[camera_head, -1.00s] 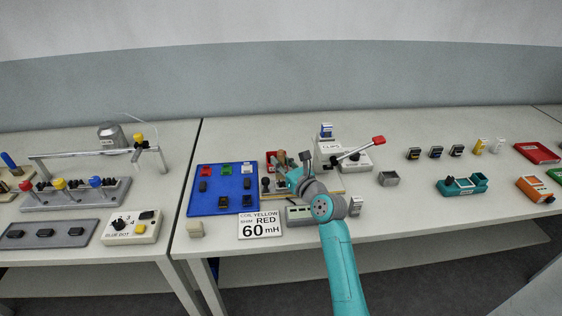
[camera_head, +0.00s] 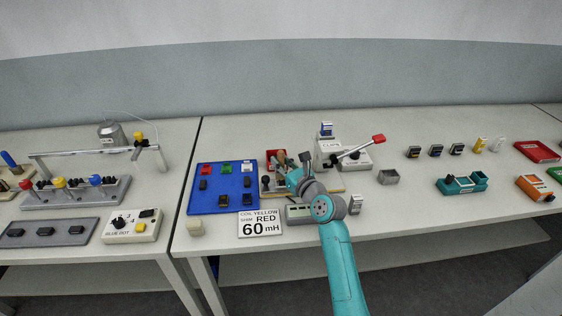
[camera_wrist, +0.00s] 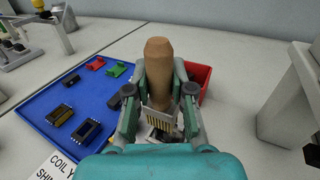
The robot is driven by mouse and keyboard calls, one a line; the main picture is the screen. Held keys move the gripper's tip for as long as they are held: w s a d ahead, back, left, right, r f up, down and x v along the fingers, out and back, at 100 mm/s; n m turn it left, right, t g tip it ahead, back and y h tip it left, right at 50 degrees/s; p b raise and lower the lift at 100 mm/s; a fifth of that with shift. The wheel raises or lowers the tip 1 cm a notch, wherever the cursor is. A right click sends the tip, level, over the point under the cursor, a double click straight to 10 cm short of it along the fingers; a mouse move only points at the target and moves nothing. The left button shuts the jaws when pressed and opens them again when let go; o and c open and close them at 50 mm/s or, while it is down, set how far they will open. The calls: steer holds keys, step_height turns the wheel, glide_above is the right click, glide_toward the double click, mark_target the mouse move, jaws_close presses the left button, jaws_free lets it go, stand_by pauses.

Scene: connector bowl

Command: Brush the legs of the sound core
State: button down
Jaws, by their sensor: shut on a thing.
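My gripper (camera_wrist: 160,98) is shut on a brush with a brown wooden handle (camera_wrist: 158,62). The handle stands up between the fingers, and its pale bristles (camera_wrist: 158,124) point down in the wrist view. In the head view my gripper (camera_head: 290,174) is over the wooden board right of the blue tray. I cannot tell which core is the sound one. What lies directly under the bristles is mostly hidden by the brush and fingers.
A red bin (camera_wrist: 199,76) stands close behind the brush at right. A grey press with a red-knobbed lever (camera_head: 378,139) stands right of the gripper. Table is clear around the small grey bin (camera_head: 388,178).

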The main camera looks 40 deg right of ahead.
steer(key=shift+f, duration=0.25)
steer(key=shift+d, duration=0.15)
steer(key=shift+s+d, duration=0.65)
steer(key=shift+d, duration=0.2)
steer(key=shift+w+a, duration=0.1)
steer(key=shift+a, duration=0.1)
steer(key=shift+w+a, duration=0.55)
steer(key=shift+a, duration=0.25)
steer(key=shift+d, duration=0.1)
steer(key=shift+s+d+r, duration=0.1)
steer(key=shift+s+d, duration=0.55)
steer(key=shift+d, duration=0.25)
steer(key=shift+w+a, duration=0.1)
steer(key=shift+a, duration=0.05)
steer(key=shift+w+a, duration=0.55)
steer(key=shift+a, duration=0.3)
